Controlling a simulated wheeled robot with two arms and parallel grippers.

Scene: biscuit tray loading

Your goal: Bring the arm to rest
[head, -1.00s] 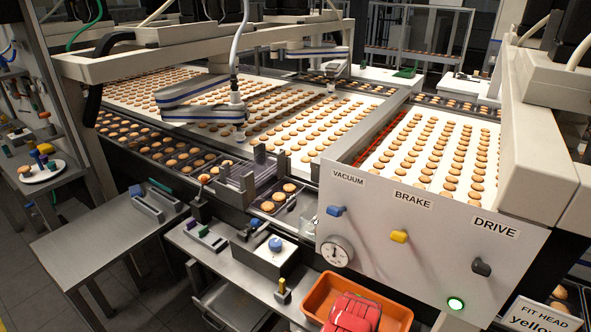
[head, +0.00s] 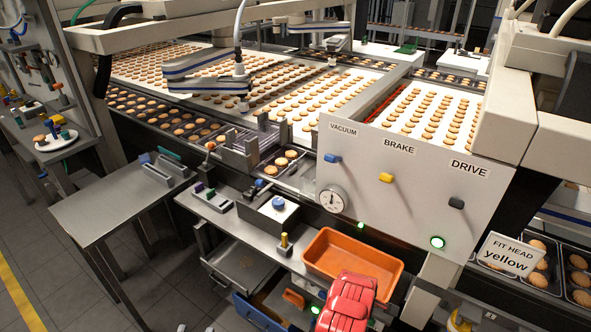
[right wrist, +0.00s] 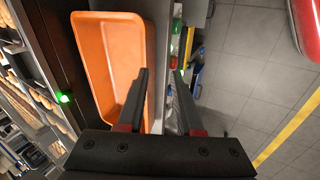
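My right gripper (right wrist: 160,80) shows in the right wrist view with its two dark fingers apart and nothing between them. It is open. Its left finger covers part of the near side of an orange bin (right wrist: 92,70), and its right finger lies over the shelf edge area. The height above the bin cannot be told. In the head view the orange bin (head: 330,243) stands in front of the white control panel and its visible inside is empty. I cannot make out either gripper in the head view; my left gripper is out of view.
An open drawer (head: 232,270) juts out below the bench. A steel side table (head: 110,205) stands left. Floor (right wrist: 245,60) is clear right of the gripper.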

